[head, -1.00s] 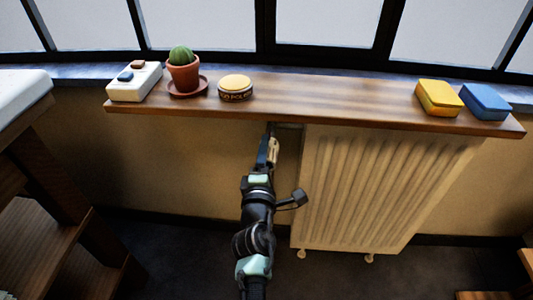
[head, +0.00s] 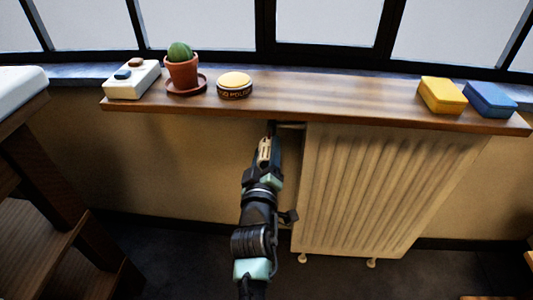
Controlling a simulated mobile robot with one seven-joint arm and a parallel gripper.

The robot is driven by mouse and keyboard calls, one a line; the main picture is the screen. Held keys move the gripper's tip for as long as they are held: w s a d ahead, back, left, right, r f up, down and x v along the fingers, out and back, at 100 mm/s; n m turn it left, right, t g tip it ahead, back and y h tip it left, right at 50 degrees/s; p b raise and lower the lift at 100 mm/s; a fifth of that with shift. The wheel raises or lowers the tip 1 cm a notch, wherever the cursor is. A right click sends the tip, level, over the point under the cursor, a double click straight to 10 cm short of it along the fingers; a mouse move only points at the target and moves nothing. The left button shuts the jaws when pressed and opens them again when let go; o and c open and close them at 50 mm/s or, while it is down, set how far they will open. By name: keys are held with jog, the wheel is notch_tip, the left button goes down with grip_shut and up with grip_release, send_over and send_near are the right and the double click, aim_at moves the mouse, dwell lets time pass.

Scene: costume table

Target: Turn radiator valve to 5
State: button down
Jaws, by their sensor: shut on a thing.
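The white ribbed radiator (head: 375,195) is mounted on the wall below the wooden shelf. My gripper (head: 268,136) reaches up to the radiator's upper left corner, just under the shelf's front edge. It is shut on the radiator valve there. The gripper and the shelf hide the valve, so its numbers and setting cannot be read. A short pipe (head: 291,126) shows between the gripper and the radiator.
The wooden shelf (head: 330,97) overhangs my gripper. On it stand a white box with two knobs (head: 132,80), a potted cactus (head: 183,72), a round polish tin (head: 235,86), a yellow box (head: 441,95) and a blue box (head: 490,98). A wooden stand (head: 50,180) is at left.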

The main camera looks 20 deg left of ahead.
jog(key=m+b, duration=0.1)
jog(key=m, duration=0.3)
jog(key=shift+f+m, duration=0.1)
jog(key=shift+m, duration=0.3)
jog(key=m+b, duration=0.1)
jog(key=m, duration=0.3)
jog(key=shift+d, duration=0.1)
jog(key=m, duration=0.5)
jog(key=shift+d, duration=0.1)
jog(key=shift+m, duration=1.6)
jog(key=shift+c, duration=1.2)
grip_release()
jog(key=p+v, duration=0.2)
jog(key=v, duration=1.1)
